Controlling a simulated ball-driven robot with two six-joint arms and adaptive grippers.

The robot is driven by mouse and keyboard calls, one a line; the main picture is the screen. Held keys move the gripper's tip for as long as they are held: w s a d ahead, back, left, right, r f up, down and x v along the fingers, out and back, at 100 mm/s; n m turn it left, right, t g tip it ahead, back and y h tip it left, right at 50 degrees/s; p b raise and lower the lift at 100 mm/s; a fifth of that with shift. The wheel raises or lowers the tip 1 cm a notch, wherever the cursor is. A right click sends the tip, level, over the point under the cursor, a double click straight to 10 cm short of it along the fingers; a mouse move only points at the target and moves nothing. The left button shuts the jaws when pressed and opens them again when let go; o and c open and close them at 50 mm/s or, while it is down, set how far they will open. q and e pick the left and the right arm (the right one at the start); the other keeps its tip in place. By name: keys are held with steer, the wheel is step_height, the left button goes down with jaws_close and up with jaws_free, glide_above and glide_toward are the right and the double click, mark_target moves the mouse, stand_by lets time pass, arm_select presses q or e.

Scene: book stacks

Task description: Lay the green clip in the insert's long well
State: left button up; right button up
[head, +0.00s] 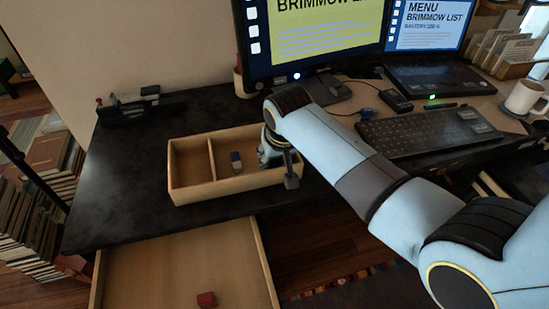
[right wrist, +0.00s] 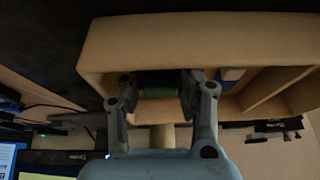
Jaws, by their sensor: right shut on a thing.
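The wooden insert (head: 225,190) sits on the dark desk, with a divider (head: 212,158) between a shorter left compartment and the long well on the right. My right gripper (head: 272,155) is at the right end of the long well. In the right wrist view, my right gripper (right wrist: 158,95) is shut on the green clip (right wrist: 158,84), close to the insert (right wrist: 190,42). The arm and gripper hide the clip in the head view. I cannot tell whether the clip touches the well's floor. My left gripper is not in view.
A blue and white block (head: 236,161) is in the long well near the divider. An open drawer (head: 180,265) below holds a red block (head: 206,300). A monitor (head: 310,35) and a keyboard (head: 430,130) stand behind and right.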

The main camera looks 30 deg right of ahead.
steer(key=shift+f, duration=0.15)
steer(key=o, duration=0.8)
steer(key=shift+c, duration=0.2)
steer(key=shift+s+r, duration=0.1)
steer(key=shift+r, duration=0.5)
steer(key=p+v, duration=0.2)
steer(key=v, duration=0.8)
steer(key=shift+s+a+r, duration=0.1)
steer(key=shift+s+r, duration=0.25)
steer(key=shift+r, duration=0.15)
